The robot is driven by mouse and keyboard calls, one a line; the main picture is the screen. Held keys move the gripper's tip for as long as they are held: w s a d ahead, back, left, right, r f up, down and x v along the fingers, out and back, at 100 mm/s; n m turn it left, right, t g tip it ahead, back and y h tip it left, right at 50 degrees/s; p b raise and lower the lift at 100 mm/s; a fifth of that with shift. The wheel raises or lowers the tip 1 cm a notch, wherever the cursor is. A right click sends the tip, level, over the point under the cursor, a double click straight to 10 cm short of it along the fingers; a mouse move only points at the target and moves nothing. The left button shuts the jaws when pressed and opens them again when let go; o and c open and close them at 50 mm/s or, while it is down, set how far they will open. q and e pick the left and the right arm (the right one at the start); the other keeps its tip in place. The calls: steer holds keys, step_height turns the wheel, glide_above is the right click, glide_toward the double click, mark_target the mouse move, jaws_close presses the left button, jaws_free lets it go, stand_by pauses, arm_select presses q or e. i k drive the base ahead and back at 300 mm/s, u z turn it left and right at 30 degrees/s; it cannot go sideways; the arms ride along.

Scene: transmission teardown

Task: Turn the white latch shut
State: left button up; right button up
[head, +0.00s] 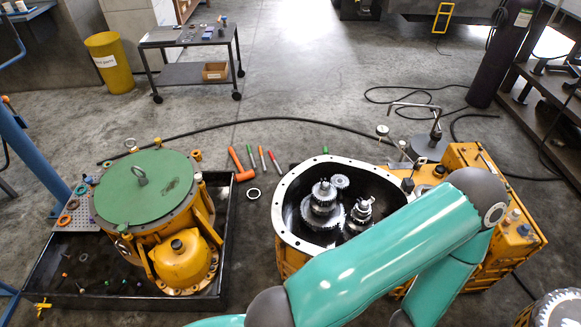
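I cannot pick out the white latch for certain. A small white-topped fitting (513,215) sits on the yellow unit at the right, but I cannot tell whether it is the latch. The open yellow transmission housing (283,255) stands at the centre, with metal gears (322,205) inside. A teal arm of mine crosses in front of it, covering its right front side and part of the yellow unit. Neither of my grippers shows in the head view.
A yellow drum housing with a green lid (150,188) stands in a black tray (45,262) at left. An orange hammer (239,165) and several tools lie on the floor at centre. A black hose (270,119) curves behind. A cart (190,72) stands farther back.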

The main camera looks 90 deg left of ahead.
mark_target(198, 177)
steer(key=z, duration=0.1)
steer(key=i, duration=1.55)
steer(key=u, duration=1.8)
steer(key=i, duration=0.15)
steer(key=u, duration=2)
steer(key=i, duration=0.3)
steer(key=u, duration=1.8)
steer(key=i, duration=1.65)
steer(key=z, duration=0.5)
